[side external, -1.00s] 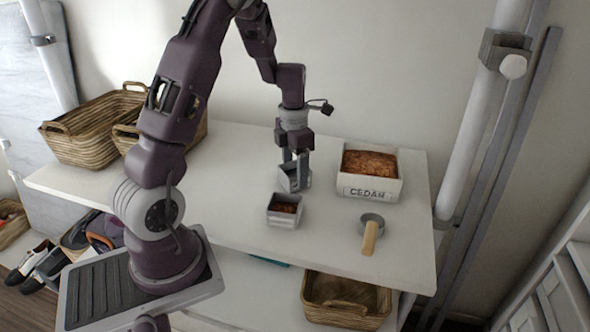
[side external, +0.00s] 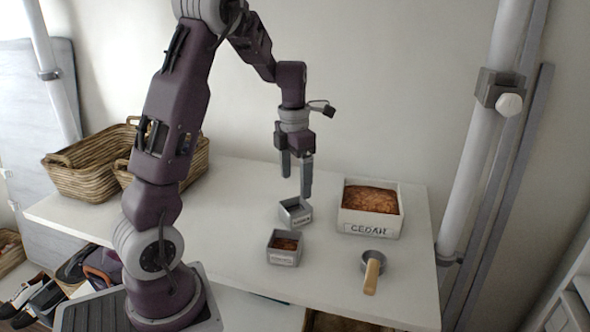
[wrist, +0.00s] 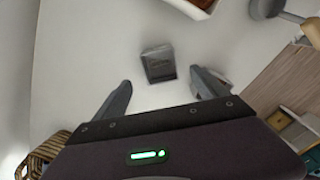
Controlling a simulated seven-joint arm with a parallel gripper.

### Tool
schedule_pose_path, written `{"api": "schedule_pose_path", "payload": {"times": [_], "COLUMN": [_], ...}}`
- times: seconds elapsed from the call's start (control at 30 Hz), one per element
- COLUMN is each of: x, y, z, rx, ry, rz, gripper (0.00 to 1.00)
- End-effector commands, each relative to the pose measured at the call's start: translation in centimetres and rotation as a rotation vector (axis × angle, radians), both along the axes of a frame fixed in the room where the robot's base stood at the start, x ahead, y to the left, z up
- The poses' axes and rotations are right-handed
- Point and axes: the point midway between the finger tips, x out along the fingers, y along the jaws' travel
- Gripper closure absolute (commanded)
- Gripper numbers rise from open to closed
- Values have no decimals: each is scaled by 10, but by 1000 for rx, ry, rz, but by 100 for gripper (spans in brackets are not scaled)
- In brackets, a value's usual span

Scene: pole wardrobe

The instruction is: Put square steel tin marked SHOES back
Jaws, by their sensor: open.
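A small square steel tin (side external: 297,213) with a pale label stands on the white shelf, just below my gripper (side external: 296,183). Its lettering is too small to read surely. The wrist view shows this tin (wrist: 158,65) upright, ahead of and between my open fingers (wrist: 161,80). My gripper is empty, with its fingertips above the tin and apart from it. A second labelled square tin (side external: 284,249), with brown contents, stands just in front of the first. In the wrist view it is mostly hidden behind the right finger.
A white box marked CEDAR (side external: 370,222), filled with brown material, stands to the right. A round metal scoop with a wooden handle (side external: 371,277) lies in front of it. Wicker baskets (side external: 85,180) stand at the left end. The shelf between baskets and tins is clear.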

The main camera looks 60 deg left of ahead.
Motion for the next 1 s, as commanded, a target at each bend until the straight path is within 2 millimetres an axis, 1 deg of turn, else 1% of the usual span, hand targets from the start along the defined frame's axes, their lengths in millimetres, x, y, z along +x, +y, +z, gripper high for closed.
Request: {"api": "schedule_pose_path", "payload": {"times": [0.03,0.1,0.2,0.27,0.33,0.37,0.4,0.47,0.5,0.57,0.6,0.7,0.8,0.87,0.93,0.97,1.0], "x": [1,0,0,-2,-9,-14,-26,-49,-67,-96,-114,-152,-174,-180,-183,-183,-183], "y": [1,0,0,-8,-33,-48,-73,-111,-134,-162,-177,-200,-209,-211,-212,-212,-212], "z": [12,24,34,43,61,72,86,104,113,120,122,117,110,107,106,106,106], "rx": [4,2,1,-1,3,12,35,101,165,282,368,575,723,771,791,-793,-792], "ry": [-4,-3,-2,-16,-61,-90,-132,-191,-219,-235,-230,-158,-63,-23,-3,0,0], "rz": [-1,-1,-5,-72,-306,-461,-712,-1142,-1433,-1847,-2098,-2599,-2898,-2991,-3035,3038,3038], "gripper": [17,17,17,17,17,17,17,17,17,17,17,17,17,17,17,17,17]}}
